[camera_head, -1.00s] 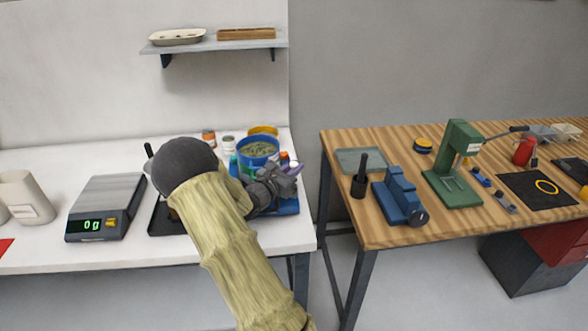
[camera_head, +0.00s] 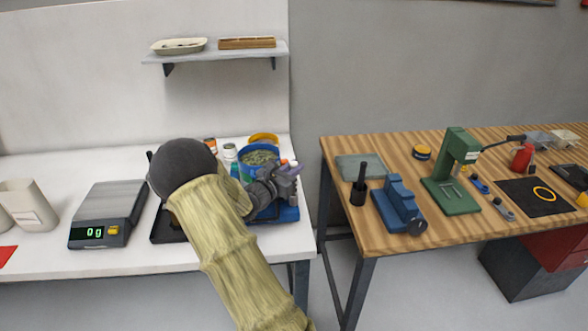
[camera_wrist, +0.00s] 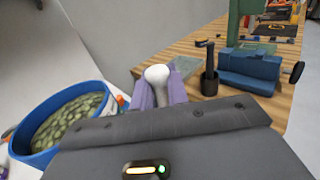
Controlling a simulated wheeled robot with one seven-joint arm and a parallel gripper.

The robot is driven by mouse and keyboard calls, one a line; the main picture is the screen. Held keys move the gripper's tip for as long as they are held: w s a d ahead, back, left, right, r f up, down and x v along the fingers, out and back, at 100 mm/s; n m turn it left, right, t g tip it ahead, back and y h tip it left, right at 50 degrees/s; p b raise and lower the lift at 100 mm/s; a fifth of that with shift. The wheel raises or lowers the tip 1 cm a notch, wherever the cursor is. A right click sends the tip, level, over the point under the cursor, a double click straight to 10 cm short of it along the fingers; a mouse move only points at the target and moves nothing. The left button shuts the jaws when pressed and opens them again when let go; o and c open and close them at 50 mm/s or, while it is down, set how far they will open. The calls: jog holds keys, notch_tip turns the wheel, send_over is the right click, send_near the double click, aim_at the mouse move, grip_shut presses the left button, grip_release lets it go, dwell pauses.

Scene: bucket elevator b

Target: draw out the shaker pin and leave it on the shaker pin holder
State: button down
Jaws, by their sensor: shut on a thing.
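My gripper (camera_wrist: 160,92) is shut on a white rounded knob (camera_wrist: 158,74), which I take for the head of the shaker pin. The knob shows between the purple finger pads in the wrist view; any shaft below it is hidden. In the head view my gripper (camera_head: 291,170) is just right of a blue bucket (camera_head: 258,153) of green pellets and above a blue base (camera_head: 287,214). The bucket also shows at the left of the wrist view (camera_wrist: 100,88). I cannot tell whether the pin is still in its hole. I cannot clearly make out the shaker pin holder.
A scale (camera_head: 107,215) stands left of my arm. A wooden table (camera_head: 440,232) at the right, across a gap, bears a black pot with a handle (camera_head: 358,193), a blue vise (camera_head: 400,205) and a green press (camera_head: 450,180). A shelf (camera_head: 215,52) hangs above.

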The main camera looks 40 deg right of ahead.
jog(key=shift+r, duration=0.5)
jog(key=shift+r+p, duration=0.1)
jog(key=shift+p, duration=0.2)
jog(key=shift+r+p, duration=1.25)
jog(key=shift+r, duration=0.7)
jog(key=shift+f, duration=0.1)
